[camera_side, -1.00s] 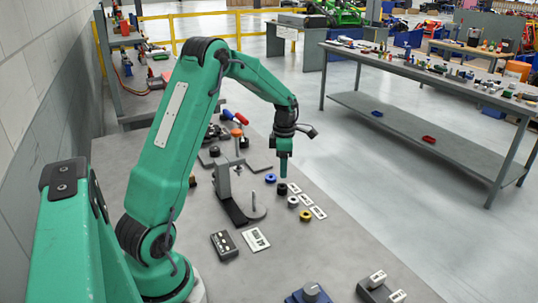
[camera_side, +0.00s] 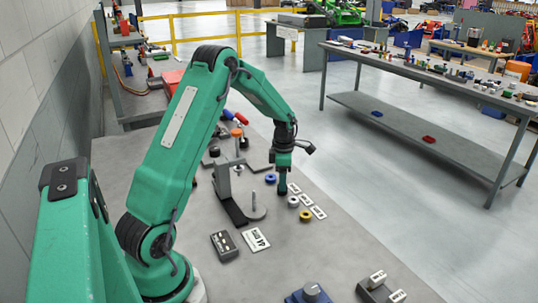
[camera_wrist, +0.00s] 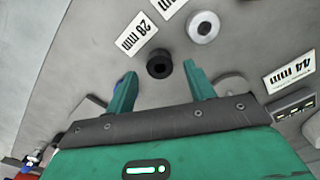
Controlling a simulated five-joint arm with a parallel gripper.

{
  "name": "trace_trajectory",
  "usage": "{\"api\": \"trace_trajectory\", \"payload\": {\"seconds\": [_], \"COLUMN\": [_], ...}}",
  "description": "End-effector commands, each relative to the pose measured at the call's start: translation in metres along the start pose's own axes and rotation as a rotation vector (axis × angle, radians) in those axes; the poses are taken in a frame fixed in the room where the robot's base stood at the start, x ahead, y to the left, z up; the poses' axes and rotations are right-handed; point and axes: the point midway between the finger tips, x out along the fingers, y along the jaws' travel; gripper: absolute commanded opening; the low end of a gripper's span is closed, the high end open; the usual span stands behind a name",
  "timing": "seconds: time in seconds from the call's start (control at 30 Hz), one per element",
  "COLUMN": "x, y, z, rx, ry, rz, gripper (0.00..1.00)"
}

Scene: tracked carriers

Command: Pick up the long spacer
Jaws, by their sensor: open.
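Several short ring-shaped spacers stand on the grey bench. A black one (camera_wrist: 159,64) lies between and just beyond my fingertips in the wrist view. My gripper (camera_side: 282,190) is open, pointing down, low over the black spacer's place in the side view and largely covering it. A silver-white spacer (camera_wrist: 203,26) stands beside it and also shows in the side view (camera_side: 293,201). A blue spacer (camera_side: 270,179) and a yellow one (camera_side: 306,215) stand on either side. I cannot tell from their height which is the long one.
A label reading 28 mm (camera_wrist: 136,34) lies by the black spacer. A card reading 44 mm (camera_wrist: 290,71) lies nearer my base, beside a small dark box (camera_side: 224,244). A grey stand with an upright pin (camera_side: 253,200) is left of the spacers.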

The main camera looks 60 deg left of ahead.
Motion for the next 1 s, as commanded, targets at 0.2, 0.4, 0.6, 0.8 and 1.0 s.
{"api": "trace_trajectory", "payload": {"seconds": [0.2, 0.4, 0.6, 0.8, 1.0], "x": [0.022, 0.026, 0.026, 0.025, 0.025], "y": [0.000, 0.000, 0.000, 0.000, 0.000], "z": [0.000, 0.000, 0.000, 0.000, 0.000], "rx": [0.000, 0.000, 0.000, 0.000, 0.000], "ry": [0.000, 0.000, -0.001, -0.001, -0.001], "rz": [0.000, 0.001, 0.001, 0.001, 0.001], "gripper": [0.54, 0.54, 0.54, 0.50, 0.11]}}
